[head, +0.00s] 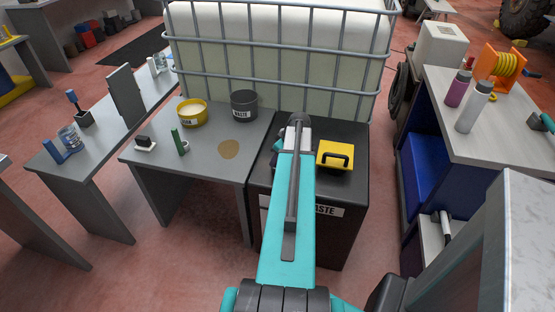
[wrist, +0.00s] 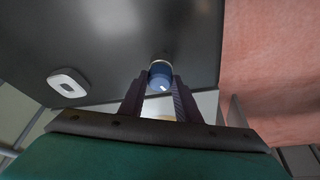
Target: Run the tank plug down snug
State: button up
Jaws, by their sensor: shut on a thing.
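The tank plug (wrist: 161,74) is a round blue knob with a white mark on its face. In the wrist view it sits at a dark grey surface (wrist: 120,30), with a paler ring around its far edge. My gripper (wrist: 160,84) is shut on the plug, one dark finger on each side. How deep the plug sits cannot be told. In the head view my teal arm reaches over a dark waste cabinet (head: 350,195), and only a bit of my gripper (head: 279,146) shows beside the arm. The plug is hidden there.
A white oval fitting (wrist: 67,82) lies left of the plug. A yellow block with a black handle (head: 335,156) is on the cabinet, close right of my arm. A caged white tank (head: 270,45) stands behind. The grey table (head: 225,175) at left holds tubs.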

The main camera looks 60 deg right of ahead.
jog(key=shift+a, duration=0.1)
jog(key=shift+m+h, duration=0.3)
jog(key=shift+m, duration=0.6)
jog(key=shift+a, duration=0.1)
jog(key=shift+m+h, duration=0.4)
jog(key=shift+m, duration=0.4)
jog(key=shift+m, duration=0.3)
jog(key=shift+a+m+g, duration=0.1)
jog(key=shift+m+g, duration=0.2)
jog(key=shift+m+h, duration=0.3)
jog(key=shift+w+m, duration=0.1)
jog(key=shift+m, duration=0.2)
